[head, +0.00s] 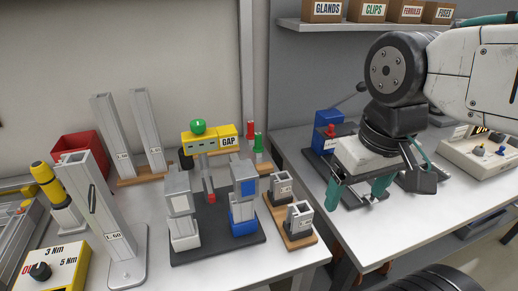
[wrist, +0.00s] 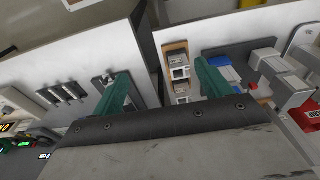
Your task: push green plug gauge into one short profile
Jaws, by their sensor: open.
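The green plug gauge (head: 258,143) stands upright in a small wooden stand behind the yellow GAP block, beside a red-handled one. Its lower end is not clear, and I cannot make it out in the wrist view. Two short profiles, a front one (head: 300,218) and a rear one (head: 283,190), stand upright on a wooden base at the right edge of the left table. They also show in the wrist view, one (wrist: 180,72) beside the other. My gripper (head: 358,190) is open and empty, with teal fingers pointing down above the right table, to the right of the short profiles.
A dark fixture (head: 255,236) with grey clamps and the yellow GAP block (head: 199,141) stands left of the profiles. Tall profiles (head: 93,205) stand further left. A gap separates the two tables. A blue device (head: 328,128) sits behind my gripper.

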